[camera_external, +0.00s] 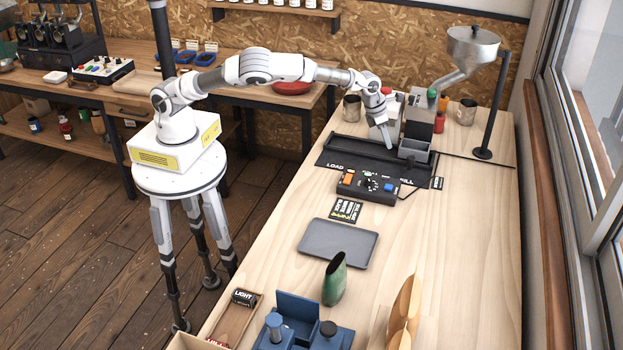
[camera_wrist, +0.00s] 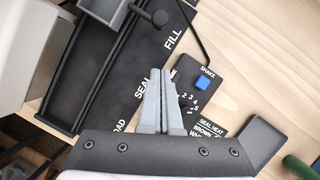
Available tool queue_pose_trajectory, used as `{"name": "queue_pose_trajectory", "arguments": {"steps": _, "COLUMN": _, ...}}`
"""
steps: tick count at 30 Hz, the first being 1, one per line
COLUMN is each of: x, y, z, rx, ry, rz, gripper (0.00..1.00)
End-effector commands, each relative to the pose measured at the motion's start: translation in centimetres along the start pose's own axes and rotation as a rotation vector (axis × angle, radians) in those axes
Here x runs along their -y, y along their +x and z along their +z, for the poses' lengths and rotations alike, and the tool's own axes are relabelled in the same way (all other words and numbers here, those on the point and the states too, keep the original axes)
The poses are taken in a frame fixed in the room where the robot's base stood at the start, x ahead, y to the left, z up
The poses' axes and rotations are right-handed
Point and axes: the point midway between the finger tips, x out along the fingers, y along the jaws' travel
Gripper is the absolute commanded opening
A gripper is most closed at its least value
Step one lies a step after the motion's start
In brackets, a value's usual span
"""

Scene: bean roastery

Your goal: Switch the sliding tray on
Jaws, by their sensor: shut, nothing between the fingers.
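A long black tray bed (camera_external: 340,160) lies on the wooden table, with the words LOAD and FILL printed along its near edge. It also shows in the wrist view (camera_wrist: 85,75), where SEAL can be read too. A dark control box (camera_external: 358,194) sits in front of it, with an orange switch (camera_external: 347,179), a numbered dial and a blue button (camera_external: 389,188). In the wrist view, the blue button (camera_wrist: 202,83) is marked SHAKE; my fingers hide part of the box. My gripper (camera_external: 388,146) is shut and empty, pointing down above the bed; its fingertips show in the wrist view (camera_wrist: 160,72).
A grey open-topped bin (camera_external: 415,152) stands at the FILL end, below a metal hopper (camera_external: 473,48).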

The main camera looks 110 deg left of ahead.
Motion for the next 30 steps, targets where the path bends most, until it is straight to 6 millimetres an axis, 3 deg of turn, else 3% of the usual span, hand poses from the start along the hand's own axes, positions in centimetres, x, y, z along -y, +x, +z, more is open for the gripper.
{"name": "queue_pose_trajectory", "arguments": {"steps": 6, "x": 0.0, "y": -2.6, "z": 0.0, "rx": 0.001, "ry": -0.001, "rz": 0.0, "gripper": 0.0}}
{"name": "queue_pose_trajectory", "arguments": {"steps": 22, "x": -0.1, "y": -3.6, "z": 0.0, "rx": 0.0, "ry": 0.015, "rz": -0.005, "gripper": 0.0}}
{"name": "queue_pose_trajectory", "arguments": {"steps": 26, "x": -0.5, "y": -5.8, "z": -0.5, "rx": -0.004, "ry": 0.105, "rz": -0.035, "gripper": 0.0}}
{"name": "queue_pose_trajectory", "arguments": {"steps": 30, "x": -0.8, "y": -9.7, "z": -2.0, "rx": -0.005, "ry": 0.303, "rz": -0.094, "gripper": 0.0}}
